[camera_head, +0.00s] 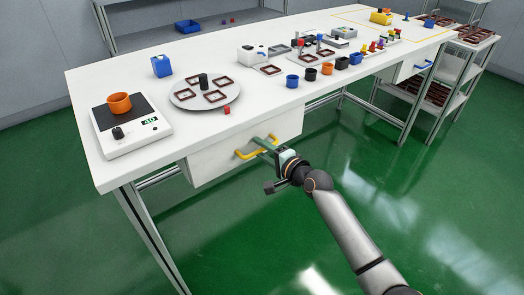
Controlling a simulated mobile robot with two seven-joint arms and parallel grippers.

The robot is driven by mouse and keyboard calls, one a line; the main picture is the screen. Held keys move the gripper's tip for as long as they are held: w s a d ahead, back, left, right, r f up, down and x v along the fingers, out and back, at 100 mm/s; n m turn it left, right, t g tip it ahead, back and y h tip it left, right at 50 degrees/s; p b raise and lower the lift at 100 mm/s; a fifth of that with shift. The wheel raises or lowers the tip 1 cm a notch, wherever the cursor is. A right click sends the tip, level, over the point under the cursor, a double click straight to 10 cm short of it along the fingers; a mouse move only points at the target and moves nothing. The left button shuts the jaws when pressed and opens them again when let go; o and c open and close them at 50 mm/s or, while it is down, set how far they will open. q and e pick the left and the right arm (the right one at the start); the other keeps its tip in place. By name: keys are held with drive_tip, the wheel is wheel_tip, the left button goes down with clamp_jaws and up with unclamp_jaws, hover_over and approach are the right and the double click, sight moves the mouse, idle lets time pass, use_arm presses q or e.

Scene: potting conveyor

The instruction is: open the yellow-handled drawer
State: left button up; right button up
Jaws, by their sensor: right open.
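The yellow handle (243,155) is a bar on the front of a white drawer (213,161) under the table's near edge. The drawer looks shut. My right gripper (263,146) is at the handle with its fingers reaching toward the drawer front. The jaws are open; whether the fingers touch the bar cannot be told. My left gripper is not in view.
A second drawer (404,73) with a blue handle (422,66) is farther right. On the white tabletop are a scale (132,136) with an orange pot (119,103), a round turntable (224,99) and small pots. The green floor in front is clear.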

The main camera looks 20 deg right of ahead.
clamp_jaws()
idle(0.3)
idle(1.1)
